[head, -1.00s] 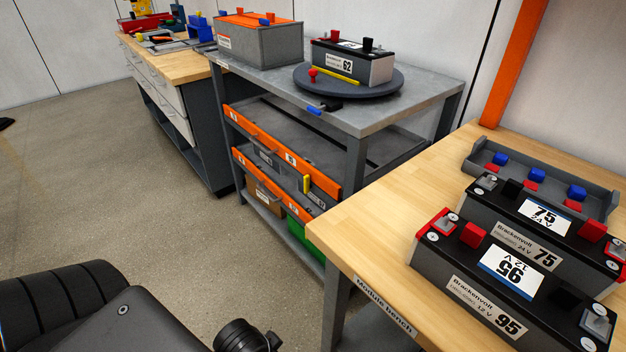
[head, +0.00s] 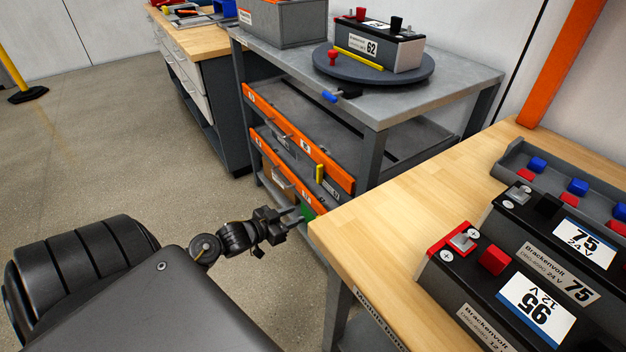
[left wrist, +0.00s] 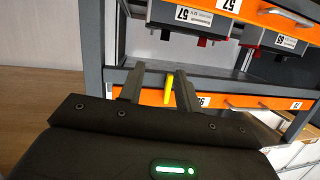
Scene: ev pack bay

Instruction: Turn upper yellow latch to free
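A small yellow latch (head: 319,173) stands upright near the right end of the upper orange bar (head: 300,140) on the front of the rack. My left gripper (head: 296,217) is below and a little left of that latch, beside the rack's lower right side. In the left wrist view a yellow latch (left wrist: 169,88) shows between the two spread fingers (left wrist: 160,76) against an orange bar. I cannot tell whether it is the upper one. The fingers look empty, with no clear contact. My right gripper is not in view.
The wooden module bench (head: 385,215) is close on the right of my left gripper, with batteries (head: 540,250) on it. The rack's grey top (head: 455,80) carries a turntable (head: 330,70) with a battery. Open floor (head: 120,150) lies to the left.

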